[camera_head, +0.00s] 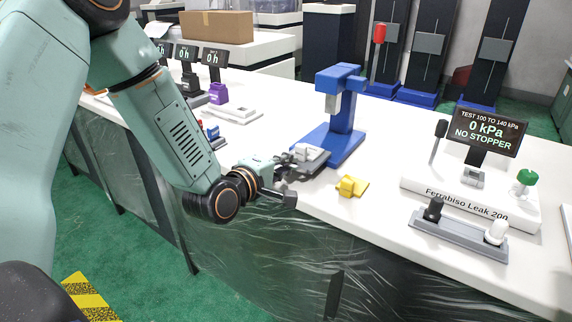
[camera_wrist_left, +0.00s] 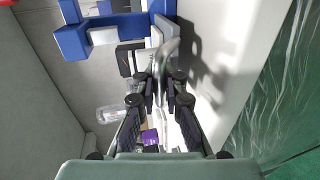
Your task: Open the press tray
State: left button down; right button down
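The blue press (camera_head: 345,115) stands on the white bench, with its grey-white tray (camera_head: 309,152) low at its front left. My left gripper (camera_head: 284,170) is at the tray's front, partly hidden by its own wrist. In the left wrist view, the fingers (camera_wrist_left: 162,88) are close together on either side of a grey curved handle (camera_wrist_left: 171,52), and seem closed on it. The blue press frame (camera_wrist_left: 72,42) is beyond them at the upper left. How far the tray sits in or out is hard to tell. My right gripper is not in view.
A yellow part (camera_head: 350,187) lies right of my gripper. A leak tester (camera_head: 470,202) with a screen (camera_head: 487,131) and a grey fixture (camera_head: 459,236) stand farther right. Small displays (camera_head: 213,58) stand at the back left. The bench's front edge runs beneath my gripper.

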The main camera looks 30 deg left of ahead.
pick_arm(q)
jog(key=c, duration=1.7)
grip_release()
jog(key=shift+r, duration=0.15)
jog(key=shift+s, duration=0.1)
jog(key=v, duration=0.7)
jog(key=shift+s, duration=0.2)
